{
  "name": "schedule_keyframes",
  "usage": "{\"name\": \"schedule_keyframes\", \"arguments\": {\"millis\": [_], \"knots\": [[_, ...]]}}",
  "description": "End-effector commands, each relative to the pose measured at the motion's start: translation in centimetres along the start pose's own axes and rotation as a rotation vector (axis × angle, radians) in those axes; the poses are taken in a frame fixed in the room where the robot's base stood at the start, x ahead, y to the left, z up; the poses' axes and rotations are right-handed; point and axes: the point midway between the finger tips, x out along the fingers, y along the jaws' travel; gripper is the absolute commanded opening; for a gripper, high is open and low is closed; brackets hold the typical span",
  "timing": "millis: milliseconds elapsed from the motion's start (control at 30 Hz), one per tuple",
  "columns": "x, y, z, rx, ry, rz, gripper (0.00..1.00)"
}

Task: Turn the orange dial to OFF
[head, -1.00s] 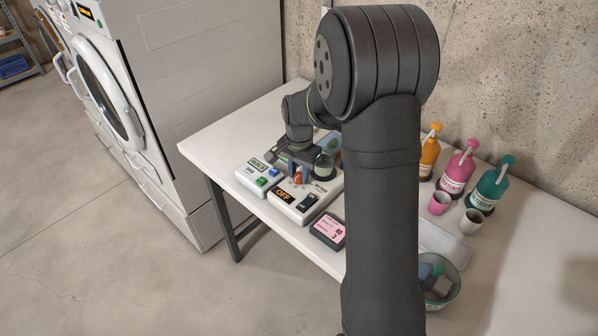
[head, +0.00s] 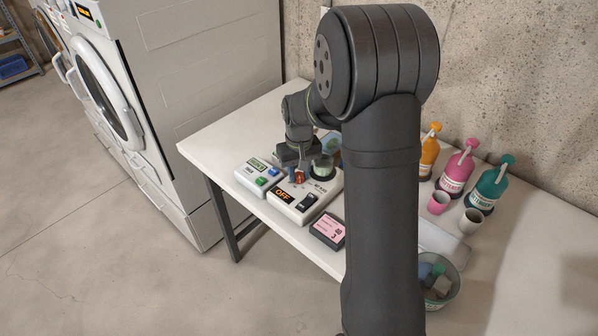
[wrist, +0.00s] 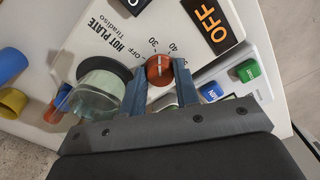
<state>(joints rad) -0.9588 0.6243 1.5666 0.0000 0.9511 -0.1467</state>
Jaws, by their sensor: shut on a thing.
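The orange dial (wrist: 159,70) sits on the white hot plate (wrist: 101,27), with printed marks OFF, 30 and 40 around its far side. A light line crosses the dial; I cannot tell which end is its pointer. My gripper (wrist: 160,81) has one blue-grey finger on each side of the dial and is shut on it. In the head view my gripper (head: 300,174) is low over the hot plate (head: 322,191), and the dial (head: 299,177) shows partly between the fingers. The hot plate's display (head: 282,195) reads OFF in orange.
A glass vessel (wrist: 101,85) with a dark rim stands on the hot plate, close beside one finger. A black rocker switch (head: 308,201) is on the hot plate's front. A white box with green and blue buttons (head: 258,178) and a pink-labelled box (head: 328,231) stand nearby.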

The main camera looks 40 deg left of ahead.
Motion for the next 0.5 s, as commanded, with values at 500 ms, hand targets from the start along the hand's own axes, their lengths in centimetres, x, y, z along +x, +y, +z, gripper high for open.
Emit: {"name": "schedule_keyframes", "arguments": {"millis": [500], "knots": [[-0.12,0.10,-0.10,-0.488,0.002,0.001,0.06]]}}
